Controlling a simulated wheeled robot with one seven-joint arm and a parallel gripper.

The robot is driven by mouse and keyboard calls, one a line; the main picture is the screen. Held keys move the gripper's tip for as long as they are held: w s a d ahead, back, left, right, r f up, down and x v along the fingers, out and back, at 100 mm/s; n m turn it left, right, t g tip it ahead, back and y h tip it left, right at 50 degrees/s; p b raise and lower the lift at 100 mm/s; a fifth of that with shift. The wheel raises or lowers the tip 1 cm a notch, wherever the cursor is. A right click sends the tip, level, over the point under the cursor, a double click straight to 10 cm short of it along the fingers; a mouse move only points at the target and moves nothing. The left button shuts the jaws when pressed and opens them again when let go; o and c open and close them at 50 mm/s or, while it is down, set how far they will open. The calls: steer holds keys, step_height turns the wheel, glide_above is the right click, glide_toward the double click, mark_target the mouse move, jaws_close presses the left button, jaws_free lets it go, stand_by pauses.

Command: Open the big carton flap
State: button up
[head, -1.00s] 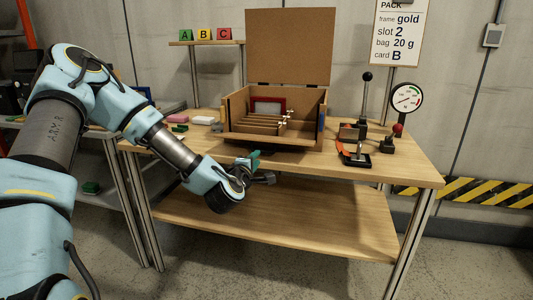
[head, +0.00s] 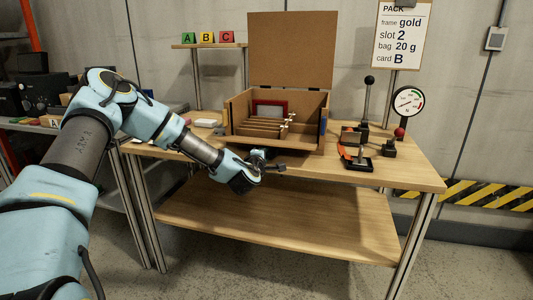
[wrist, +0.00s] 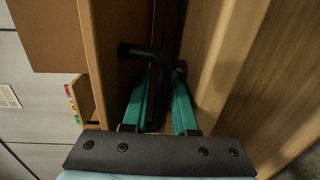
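The carton (head: 235,120) stands open on the workbench. A large brown panel (head: 290,50) rises upright at its back, and a narrow brown strip (head: 265,149) lies along its lower front. My gripper (head: 262,153) is just in front of the carton, near the table's front edge. In the wrist view its two green fingers (wrist: 166,88) point at the shaded carton front, with a gap between them. A black hook-shaped form (wrist: 140,51) lies at the fingers; I cannot tell whether they touch it. The fingertips are mostly hidden in the head view.
Inside the carton are dividers and a dark red frame (head: 270,107). A lever (head: 367,105), a gauge (head: 408,101) and small tools stand to the right. The lower shelf (head: 280,220) is clear. A, B and C cards (head: 206,37) stand behind.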

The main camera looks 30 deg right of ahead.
jaws_close()
stand_by(1.4)
